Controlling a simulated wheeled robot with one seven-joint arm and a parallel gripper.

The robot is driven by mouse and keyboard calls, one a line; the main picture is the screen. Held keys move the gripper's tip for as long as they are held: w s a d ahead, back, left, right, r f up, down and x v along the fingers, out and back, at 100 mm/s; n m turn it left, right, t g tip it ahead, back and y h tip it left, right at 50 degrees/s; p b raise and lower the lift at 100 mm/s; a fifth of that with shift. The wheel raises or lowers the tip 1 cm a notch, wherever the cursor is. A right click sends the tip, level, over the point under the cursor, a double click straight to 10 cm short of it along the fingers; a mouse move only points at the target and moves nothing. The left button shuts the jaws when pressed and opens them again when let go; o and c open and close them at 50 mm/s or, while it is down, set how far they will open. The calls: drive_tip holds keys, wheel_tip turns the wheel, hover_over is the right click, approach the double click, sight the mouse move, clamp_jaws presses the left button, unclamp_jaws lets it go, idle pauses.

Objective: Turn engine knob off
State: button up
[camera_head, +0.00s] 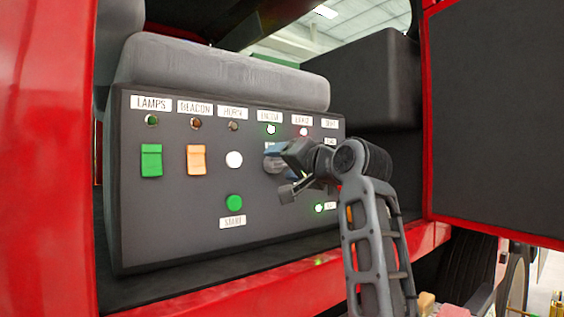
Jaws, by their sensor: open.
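My gripper (282,173) is open in front of the panel, right at the knob. One finger shows above and one below. I cannot tell whether the fingers touch the knob or are around it.
The panel (170,225) also has a green switch (151,160), an orange switch (196,160), a white button (234,160) and a green button (234,203). Red door frames flank the opening.

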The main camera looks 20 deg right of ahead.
drive_tip(key=shift+w+a, duration=0.15)
drive_tip(key=shift+w, duration=0.5)
drive_tip(key=c, duration=1)
